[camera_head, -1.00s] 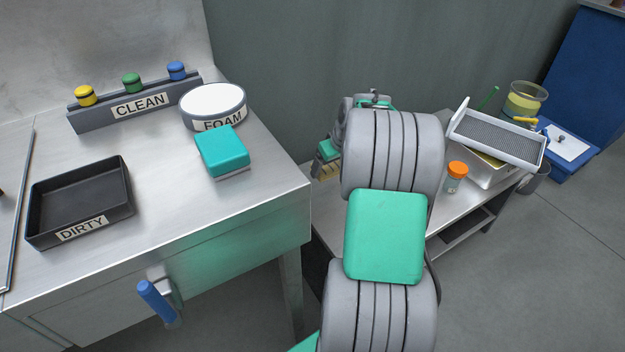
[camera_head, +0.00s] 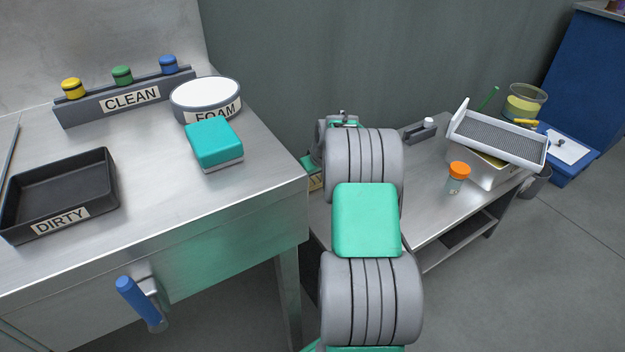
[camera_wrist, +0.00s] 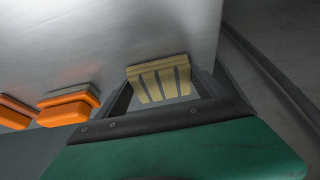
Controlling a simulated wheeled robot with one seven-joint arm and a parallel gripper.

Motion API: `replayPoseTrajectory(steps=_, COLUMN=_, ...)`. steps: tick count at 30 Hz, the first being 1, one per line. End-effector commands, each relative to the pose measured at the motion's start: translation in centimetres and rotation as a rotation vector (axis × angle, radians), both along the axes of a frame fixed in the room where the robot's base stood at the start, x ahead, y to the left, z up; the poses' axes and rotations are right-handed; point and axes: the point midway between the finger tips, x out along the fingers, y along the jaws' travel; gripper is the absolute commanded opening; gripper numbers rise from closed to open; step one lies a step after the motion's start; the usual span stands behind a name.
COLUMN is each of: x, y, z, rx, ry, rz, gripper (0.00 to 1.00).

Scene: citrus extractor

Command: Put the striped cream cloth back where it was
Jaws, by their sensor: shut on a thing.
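The striped cream cloth (camera_wrist: 158,80) is a small cream-yellow piece with dark stripes. My gripper (camera_wrist: 165,88) is shut on it in the wrist view, with a dark finger on either side. In the head view my arm hides most of the gripper. Only a small cream patch of the cloth (camera_head: 315,182) shows beside the right end of the steel counter. The cloth appears held near the counter's side, but I cannot tell whether it touches anything.
The steel counter (camera_head: 225,215) bears a black DIRTY tray (camera_head: 103,170), a CLEAN rack (camera_head: 85,112), a FOAM dish (camera_head: 180,105) and a teal sponge (camera_head: 213,142). A low table (camera_head: 425,220) holds an orange-capped jar (camera_head: 457,178) and a white bin (camera_head: 490,170). Orange blocks (camera_wrist: 68,106) show in the wrist view.

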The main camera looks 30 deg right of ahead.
Motion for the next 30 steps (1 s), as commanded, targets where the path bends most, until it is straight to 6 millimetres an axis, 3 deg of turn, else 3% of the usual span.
replayPoseTrajectory(steps=1, x=0.0, y=0.0, z=-0.3, rx=0.000, ry=0.001, rz=0.000, gripper=0.49)
replayPoseTrajectory(steps=2, x=0.0, y=0.0, z=-0.2, rx=0.000, ry=0.001, rz=0.000, gripper=0.83)
replayPoseTrajectory(steps=8, x=0.0, y=0.0, z=-0.2, rx=0.000, ry=0.001, rz=0.000, gripper=0.99)
replayPoseTrajectory(steps=17, x=0.0, y=0.0, z=0.3, rx=0.000, ry=0.000, rz=0.000, gripper=1.00)
replayPoseTrajectory(steps=20, x=-0.5, y=0.0, z=1.7, rx=-0.001, ry=0.000, rz=0.000, gripper=1.00)
replayPoseTrajectory(steps=30, x=-3.7, y=0.2, z=9.5, rx=-0.001, ry=-0.001, rz=0.000, gripper=1.00)
